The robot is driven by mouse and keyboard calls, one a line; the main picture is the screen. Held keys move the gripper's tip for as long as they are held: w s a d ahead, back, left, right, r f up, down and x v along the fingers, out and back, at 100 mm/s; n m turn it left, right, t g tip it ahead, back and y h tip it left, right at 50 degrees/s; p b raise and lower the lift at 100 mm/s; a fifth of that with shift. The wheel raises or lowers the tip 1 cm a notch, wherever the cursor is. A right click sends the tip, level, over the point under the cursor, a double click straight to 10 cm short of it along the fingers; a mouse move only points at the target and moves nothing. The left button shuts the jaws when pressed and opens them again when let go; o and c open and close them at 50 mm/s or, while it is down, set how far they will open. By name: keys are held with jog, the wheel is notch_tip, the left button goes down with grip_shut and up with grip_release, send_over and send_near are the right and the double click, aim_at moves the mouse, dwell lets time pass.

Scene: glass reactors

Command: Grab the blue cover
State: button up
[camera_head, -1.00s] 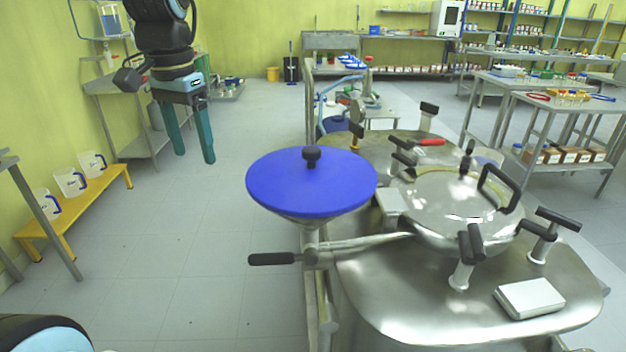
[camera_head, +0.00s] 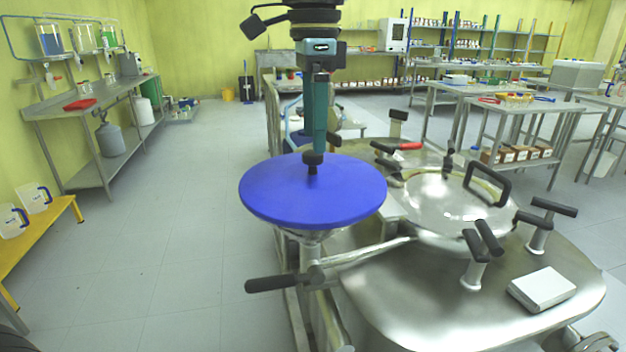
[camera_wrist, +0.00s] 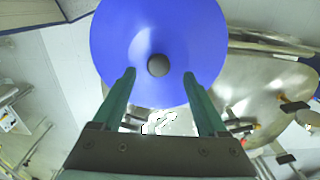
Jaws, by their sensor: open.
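The blue cover (camera_head: 312,203) is a wide round disc with a black knob (camera_head: 313,163) at its centre. It sits on a funnel-shaped inlet at the left of the steel reactor. My gripper (camera_head: 317,148) points down above the cover, its fingers seen edge-on just over or behind the knob. In the wrist view my gripper (camera_wrist: 160,73) is open, its two green fingers spread over the blue cover (camera_wrist: 125,40). The knob (camera_wrist: 158,65) lies between the fingertips, with room on both sides. I cannot tell the remaining height above the knob.
The steel reactor (camera_head: 400,305) has a hatch lid with black handles (camera_head: 488,186) right of the cover. A lever with a black grip (camera_head: 272,284) sticks out below the cover. A yellow bench (camera_head: 45,240) stands at the far left. The floor between is clear.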

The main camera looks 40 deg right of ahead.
aim_at(312, 153)
jog(key=f+p, duration=0.1)
jog(key=f, duration=0.4)
jog(key=shift+a, duration=0.2)
jog(key=shift+c, duration=0.2)
grip_shut()
